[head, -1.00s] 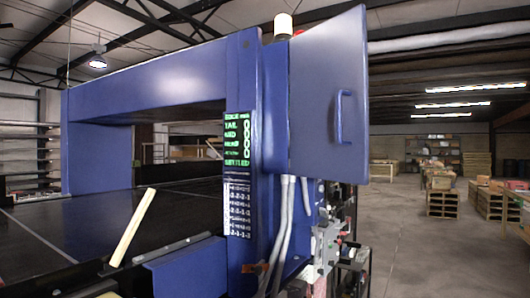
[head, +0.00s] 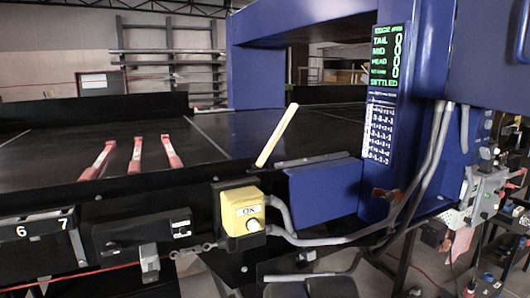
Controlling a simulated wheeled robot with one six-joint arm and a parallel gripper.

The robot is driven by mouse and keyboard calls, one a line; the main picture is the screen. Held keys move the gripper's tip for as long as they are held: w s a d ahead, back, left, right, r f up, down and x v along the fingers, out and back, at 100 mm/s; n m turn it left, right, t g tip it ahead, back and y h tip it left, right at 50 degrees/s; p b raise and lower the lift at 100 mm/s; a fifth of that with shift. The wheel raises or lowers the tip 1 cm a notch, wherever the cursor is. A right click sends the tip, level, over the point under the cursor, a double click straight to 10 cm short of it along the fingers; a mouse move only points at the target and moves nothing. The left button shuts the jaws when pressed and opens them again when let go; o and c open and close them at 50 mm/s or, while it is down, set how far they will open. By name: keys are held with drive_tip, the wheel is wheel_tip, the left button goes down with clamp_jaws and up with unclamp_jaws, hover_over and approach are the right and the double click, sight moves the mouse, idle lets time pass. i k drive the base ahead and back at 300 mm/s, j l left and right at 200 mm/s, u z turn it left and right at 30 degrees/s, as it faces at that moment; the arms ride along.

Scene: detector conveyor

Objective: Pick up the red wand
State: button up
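Several long items lie or lean near the dark conveyor belt (head: 70,150). Three narrow red pieces, a left one (head: 98,160), a middle one (head: 135,156) and a right one (head: 172,153), lie side by side on the belt at left, pointing away from me. Their near ends are close to the belt's front rail. I cannot tell whether one of them is the red wand; no other red wand stands out clearly. A pale, cream-coloured stick (head: 277,135) stands tilted at the front rail. My gripper is not in view.
A yellow control box (head: 240,208) marked ON sits on the front rail. The blue detector frame (head: 300,18) spans the belt, with a green-lettered panel (head: 385,55) on its post. Grey conduits (head: 425,165) hang at right.

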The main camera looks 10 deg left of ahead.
sight(135, 167)
drive_tip(key=u, duration=1.3)
